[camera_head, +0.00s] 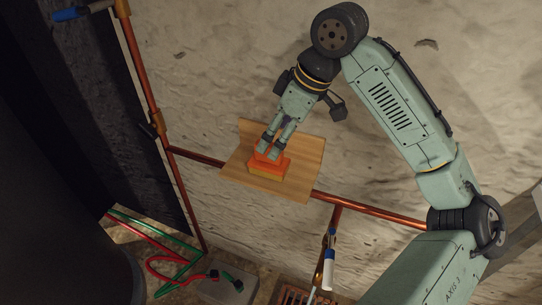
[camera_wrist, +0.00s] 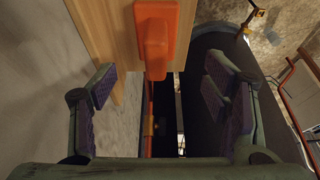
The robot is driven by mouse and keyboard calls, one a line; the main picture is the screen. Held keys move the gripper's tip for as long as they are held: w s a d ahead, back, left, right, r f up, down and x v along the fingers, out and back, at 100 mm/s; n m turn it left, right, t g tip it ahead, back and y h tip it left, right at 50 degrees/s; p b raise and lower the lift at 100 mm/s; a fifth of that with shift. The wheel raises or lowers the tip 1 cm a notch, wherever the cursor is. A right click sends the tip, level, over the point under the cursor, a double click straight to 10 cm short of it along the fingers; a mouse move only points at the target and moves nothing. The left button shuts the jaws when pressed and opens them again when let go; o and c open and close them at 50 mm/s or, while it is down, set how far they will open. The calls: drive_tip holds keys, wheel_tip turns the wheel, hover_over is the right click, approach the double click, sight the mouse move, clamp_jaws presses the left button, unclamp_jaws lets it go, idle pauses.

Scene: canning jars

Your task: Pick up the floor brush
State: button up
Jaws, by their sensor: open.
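The floor brush (camera_head: 270,166) is orange with a yellowish underside and rests on a wooden shelf (camera_head: 301,186) in the head view. In the wrist view its orange handle and base (camera_wrist: 155,40) show at the top centre, against the wood. My gripper (camera_head: 268,149) is over the brush in the head view, its fingertips overlapping the brush's upper part. In the wrist view my gripper (camera_wrist: 160,85) is open, with fingers spread left and right and the handle between their lines, beyond the tips. I see no contact between fingers and brush.
Copper pipes (camera_head: 360,207) run along the wall beside and below the shelf. A dark cylinder (camera_head: 60,210) stands at the left. Red and green hoses (camera_head: 160,262) lie at the lower left. The wall (camera_head: 215,70) around my gripper is bare.

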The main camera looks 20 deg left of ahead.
sight(270, 146)
drive_tip(key=x, duration=0.3)
drive_tip(key=shift+a+f, duration=0.15)
drive_tip(key=shift+w+p+x, duration=0.1)
drive_tip(key=shift+p+x, duration=0.2)
drive_tip(key=shift+x, duration=1.1)
drive_tip(key=shift+w+p+x, duration=0.15)
drive_tip(key=shift+p+x, duration=0.15)
drive_tip(key=shift+x, duration=1.05)
drive_tip(key=shift+a, duration=0.1)
drive_tip(key=shift+c, duration=0.4)
drive_tip(key=c, duration=1.2)
